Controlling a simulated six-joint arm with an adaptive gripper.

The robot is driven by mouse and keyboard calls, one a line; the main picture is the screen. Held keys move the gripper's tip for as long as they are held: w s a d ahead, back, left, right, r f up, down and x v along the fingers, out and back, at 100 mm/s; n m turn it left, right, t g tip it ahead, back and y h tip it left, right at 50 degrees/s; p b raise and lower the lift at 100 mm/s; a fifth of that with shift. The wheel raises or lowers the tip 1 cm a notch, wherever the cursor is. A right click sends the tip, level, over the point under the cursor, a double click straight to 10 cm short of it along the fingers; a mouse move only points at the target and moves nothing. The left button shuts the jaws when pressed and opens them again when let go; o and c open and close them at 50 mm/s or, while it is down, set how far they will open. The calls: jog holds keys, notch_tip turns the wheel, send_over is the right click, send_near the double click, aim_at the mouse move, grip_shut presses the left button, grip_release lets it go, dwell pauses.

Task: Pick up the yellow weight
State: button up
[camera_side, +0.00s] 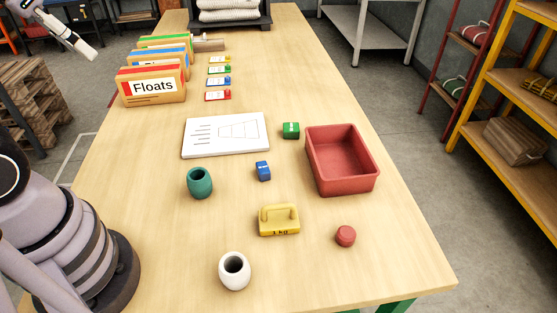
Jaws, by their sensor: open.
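The yellow weight (279,226) stands upright on the wooden table in the front middle. My gripper (84,48) shows at the top left, raised and far from the weight, beyond the left table edge. It is open, with nothing seen in it; its fingers are small in this view.
Around the weight are a white pot (235,272), a green pot (200,184), a blue block (263,171), a red round piece (345,236) and a red bin (367,187). A green block (291,130), white board (226,134) and file boxes (153,99) stand farther back.

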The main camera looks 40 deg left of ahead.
jog(key=w+a+f+m+y, duration=0.1)
jog(key=w+a+f, duration=0.1)
jog(key=w+f, duration=0.35)
jog(key=w+a+f+m, duration=0.1)
jog(key=w+a+f, duration=0.1)
jog(key=w, duration=0.7)
jog(key=w+d+f+m+t+h, duration=0.1)
jog(key=w+f+h, duration=0.15)
jog(key=f, duration=0.35)
jog(key=w+d+f+m+h, duration=0.1)
jog(key=w+f, duration=0.2)
jog(key=f, duration=0.2)
jog(key=n+h, duration=0.3)
jog(key=h, duration=0.9)
send_near(278, 205)
jog(key=s+a, duration=0.2)
jog(key=a, duration=0.1)
jog(key=shift+s+d, duration=0.1)
jog(key=shift+s, duration=0.05)
jog(key=shift+d, duration=0.35)
jog(key=x, duration=0.8)
jog(key=shift+w, duration=0.25)
jog(key=x, duration=0.4)
jog(key=shift+w+d+f, duration=0.2)
jog(key=shift+w, duration=0.2)
grip_shut()
jog(key=shift+r, duration=0.1)
